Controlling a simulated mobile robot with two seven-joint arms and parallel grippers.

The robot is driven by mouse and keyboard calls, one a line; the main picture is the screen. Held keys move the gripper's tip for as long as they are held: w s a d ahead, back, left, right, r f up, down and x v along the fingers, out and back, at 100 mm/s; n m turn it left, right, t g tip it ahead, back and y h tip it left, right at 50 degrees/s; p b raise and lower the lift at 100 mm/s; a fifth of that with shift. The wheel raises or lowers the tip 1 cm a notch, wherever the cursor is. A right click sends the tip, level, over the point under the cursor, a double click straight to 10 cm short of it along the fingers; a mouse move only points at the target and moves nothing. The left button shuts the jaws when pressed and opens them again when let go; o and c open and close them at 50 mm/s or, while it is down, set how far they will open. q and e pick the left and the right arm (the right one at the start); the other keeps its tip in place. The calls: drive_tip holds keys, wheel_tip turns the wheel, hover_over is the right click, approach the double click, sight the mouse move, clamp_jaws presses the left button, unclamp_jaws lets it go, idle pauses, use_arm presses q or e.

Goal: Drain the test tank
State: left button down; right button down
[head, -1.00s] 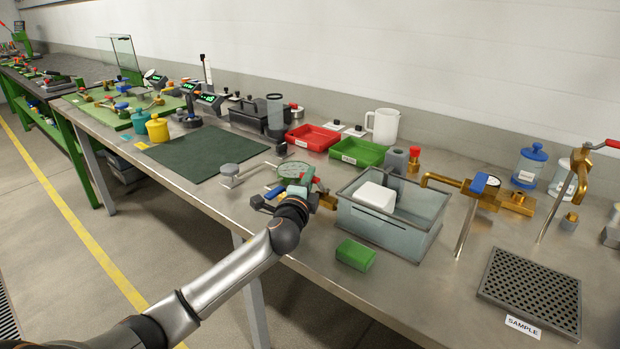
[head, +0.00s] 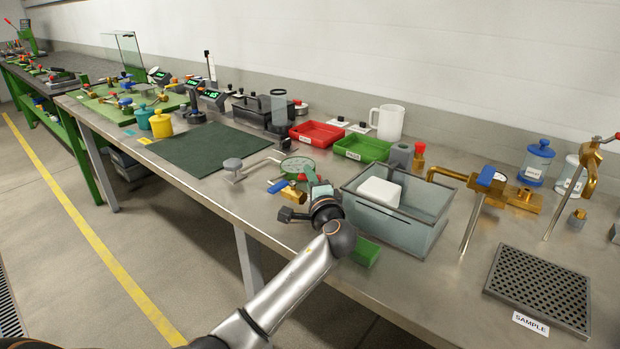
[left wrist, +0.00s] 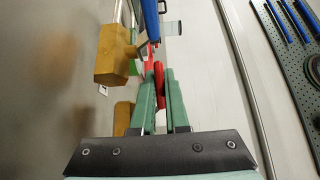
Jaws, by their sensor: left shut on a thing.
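The test tank (head: 400,228) is a clear, open box with a grey-blue tint and stands on the steel bench. A white block (head: 380,192) sits inside it. Beside its left wall is brass valve work (head: 293,194) with a blue lever (head: 278,186). My left gripper (head: 311,180) is just left of the tank. In the left wrist view its green fingers (left wrist: 160,85) are shut on a red handle (left wrist: 158,68), close to a brass body (left wrist: 118,55) and a blue bar (left wrist: 151,18). My wrist hides part of the valve work. My right gripper is out of view.
A green block (head: 366,252) lies in front of the tank, partly behind my arm. A round dial (head: 297,165) is behind the gripper. Right of the tank are a brass valve (head: 490,186) and a drain grate (head: 540,285). A dark green mat (head: 205,150) lies left.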

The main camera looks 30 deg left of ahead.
use_arm(q)
drive_tip(key=shift+f, duration=0.1)
drive_tip(key=c, duration=1.2)
unclamp_jaws()
drive_tip(key=v, duration=1.2)
drive_tip(key=shift+s+d+p, duration=0.2)
drive_tip(key=shift+d+p, duration=0.05)
drive_tip(key=shift+p, duration=0.15)
drive_tip(key=shift+c, duration=0.3)
